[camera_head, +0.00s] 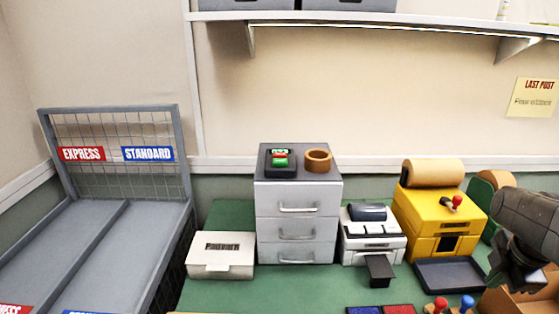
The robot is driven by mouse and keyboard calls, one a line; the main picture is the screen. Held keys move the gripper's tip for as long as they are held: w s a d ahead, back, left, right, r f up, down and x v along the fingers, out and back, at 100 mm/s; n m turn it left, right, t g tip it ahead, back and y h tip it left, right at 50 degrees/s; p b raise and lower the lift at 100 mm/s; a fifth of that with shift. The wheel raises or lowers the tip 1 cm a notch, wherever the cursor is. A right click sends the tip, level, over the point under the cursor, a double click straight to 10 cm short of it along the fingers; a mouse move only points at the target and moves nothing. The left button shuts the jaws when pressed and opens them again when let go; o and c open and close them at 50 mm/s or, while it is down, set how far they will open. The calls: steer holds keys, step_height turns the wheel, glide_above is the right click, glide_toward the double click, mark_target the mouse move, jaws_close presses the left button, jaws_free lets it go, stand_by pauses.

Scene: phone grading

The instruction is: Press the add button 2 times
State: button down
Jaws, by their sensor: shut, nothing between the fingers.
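A small dark device (281,162) with a green button and a red part sits on top of the grey drawer cabinet (297,220). Its labels are too small to read, so I cannot tell which button is the add button. My gripper (519,284) is at the right edge, pointing down, shut and empty. It is far to the right of the device and touches nothing that I can make out. Its fingertips are small and dark in this view.
A brown ring (318,161) sits beside the device. A white printer (372,236), a yellow machine (437,222) and a dark tray (450,274) stand to the right. A white box (221,256) is left of the cabinet. Stamps (440,304) stand in front.

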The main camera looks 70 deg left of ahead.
stand_by(0.7)
steer(key=w+d+r+m+t+h+p, duration=0.1)
steer(key=w+d+r+m+t+p, duration=0.15)
steer(key=w+d+r+m, duration=0.55)
steer(key=w+d+r+m+t+h+p, duration=0.2)
steer(key=w+d+r+m+p, duration=0.3)
steer(key=w+d, duration=0.65)
steer(key=w+d+r+m+h+p, duration=0.1)
steer(key=d+r+m, duration=0.3)
steer(key=d, duration=0.5)
steer(key=w+d+r+m+t+h+p, duration=0.1)
steer(key=w+d+r+m, duration=0.3)
steer(key=d, duration=0.6)
steer(key=w+d+r+m+h+p, duration=0.1)
steer(key=w+d+r+m+h, duration=0.2)
steer(key=d, duration=0.7)
step_height(320, 180, up, 3)
steer(key=m, duration=0.4)
steer(key=shift+f+m+t+p, duration=0.15)
steer(key=shift+m+t+p, duration=0.15)
steer(key=shift+m+t, duration=0.1)
steer(key=shift+s+d, duration=0.1)
